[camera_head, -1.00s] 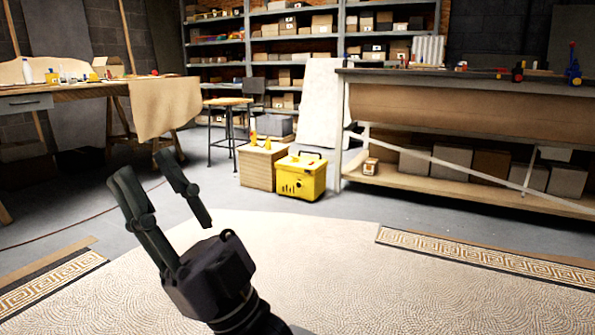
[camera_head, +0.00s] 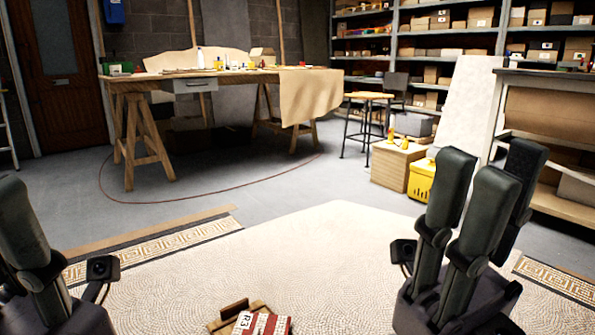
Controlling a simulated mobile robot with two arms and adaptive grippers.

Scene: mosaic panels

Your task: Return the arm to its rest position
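My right gripper (camera_head: 484,192) stands at the right of the head view with its dark fingers pointing up. The fingers are spread apart with nothing between them, so it is open and empty. My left gripper (camera_head: 22,235) is at the lower left, cut off by the picture edge. One dark finger of it shows clearly, pointing up; its opening cannot be judged. Both grippers appear in front of the pale mosaic floor, and neither is seen touching anything.
A red and white piece marked R3 (camera_head: 262,324) with wooden parts lies at the bottom edge, between the grippers. A workbench (camera_head: 170,85), a stool (camera_head: 368,97), a wooden box (camera_head: 396,168) and a yellow case (camera_head: 421,180) stand farther back. The grey floor between is mostly clear.

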